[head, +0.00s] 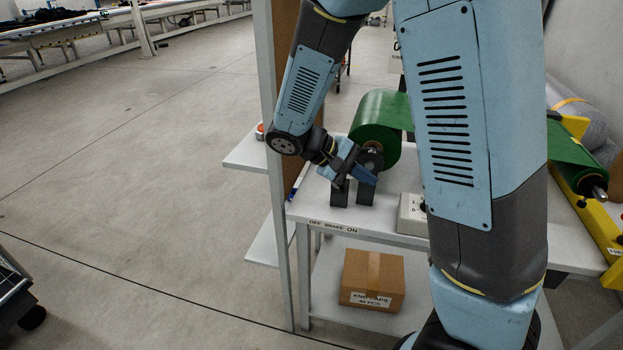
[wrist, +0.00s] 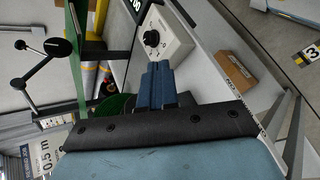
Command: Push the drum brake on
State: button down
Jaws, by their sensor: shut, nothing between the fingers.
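The drum is a green roll (head: 376,122) on the bench, with a dark shaft end facing me; a bit of its green shows in the wrist view (wrist: 116,104). Dark support blocks (head: 366,192) stand below the shaft. The label "OFF BRAKE ON" (head: 333,227) is on the bench's front edge, with ON at the right. My gripper (head: 366,178) is shut and empty, just in front of the shaft end and above the blocks. Its blue fingers lie together in the wrist view (wrist: 158,78). I cannot make out the brake lever; the gripper may hide it. Contact cannot be told.
A pale control box (head: 411,214) with a dark knob, clear in the wrist view (wrist: 163,38), stands right of the blocks. A cardboard box (head: 372,279) sits on the lower shelf. A grey upright post (head: 277,200) stands left of my gripper. Open floor lies further left.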

jog(key=w+a+f+n+t+h, duration=0.2)
jog(key=a+f+n+t, duration=0.2)
jog(key=a+t, duration=0.3)
jog(key=w+a+f+n+t+h, duration=0.2)
jog(key=a+f+n+t, duration=0.3)
jog(key=a, duration=0.6)
notch_tip(320, 180, down, 2)
jog(key=t+h, duration=0.1)
jog(key=t, duration=0.2)
jog(key=shift+w+a+h, duration=0.2)
jog(key=shift+w+h, duration=0.1)
jog(key=shift+w, duration=0.05)
jog(key=x, duration=1)
